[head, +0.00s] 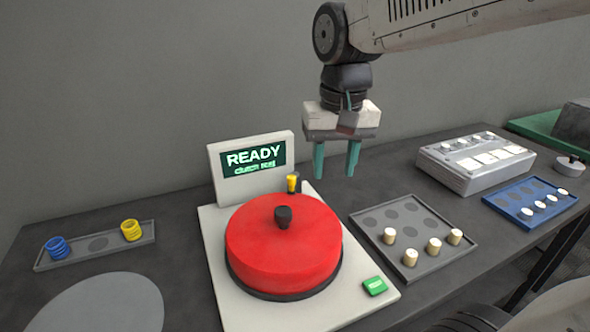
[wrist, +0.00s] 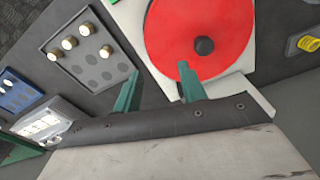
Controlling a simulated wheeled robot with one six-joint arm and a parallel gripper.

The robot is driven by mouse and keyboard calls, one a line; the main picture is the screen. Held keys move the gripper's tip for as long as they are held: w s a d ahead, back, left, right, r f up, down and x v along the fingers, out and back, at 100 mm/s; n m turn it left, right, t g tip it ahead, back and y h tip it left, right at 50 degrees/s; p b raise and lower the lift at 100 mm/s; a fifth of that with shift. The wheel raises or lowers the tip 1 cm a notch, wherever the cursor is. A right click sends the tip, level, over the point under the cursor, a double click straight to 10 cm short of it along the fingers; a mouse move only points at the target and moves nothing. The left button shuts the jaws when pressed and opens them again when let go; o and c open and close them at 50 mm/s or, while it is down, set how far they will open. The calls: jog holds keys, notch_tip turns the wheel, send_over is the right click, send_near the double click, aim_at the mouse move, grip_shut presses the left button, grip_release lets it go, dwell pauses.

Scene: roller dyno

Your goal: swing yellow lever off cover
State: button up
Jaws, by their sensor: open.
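The red round cover (head: 283,245) with a black knob sits on the white machine base; the wrist view also shows the red cover (wrist: 180,30). The small yellow lever (head: 292,182) stands upright at the cover's back edge, by the screen. I cannot make out the lever in the wrist view. My gripper (head: 336,174) is open and empty, with its teal fingers pointing down. It hangs above the bench, to the right of the lever and behind the cover, apart from both. The wrist view shows its two fingers (wrist: 158,78) spread.
A screen (head: 252,160) reading READY stands behind the cover. A green button (head: 375,286) is at the base's front right. A grey tray (head: 360,217) with several pegs lies right, a tray (head: 75,257) with blue and yellow coils left. A grey box (head: 458,172) stands farther right.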

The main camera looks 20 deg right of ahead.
aim_at(291, 176)
jog(key=w+m, duration=0.1)
jog(key=w, duration=0.3)
jog(key=w+a+f+m, duration=0.1)
jog(key=w, duration=0.4)
jog(key=w+f, duration=0.1)
jog(key=w, duration=0.4)
jog(key=shift+w+a+f+m+g, duration=0.15)
jog(key=shift+a+m+g, duration=0.15)
jog(key=shift+m, duration=0.1)
jog(key=shift+w+f, duration=0.2)
jog(key=shift+w, duration=0.15)
notch_tip(291, 176, down, 8)
jog(key=shift+r, duration=0.2)
jog(key=shift+a, duration=0.1)
grip_shut()
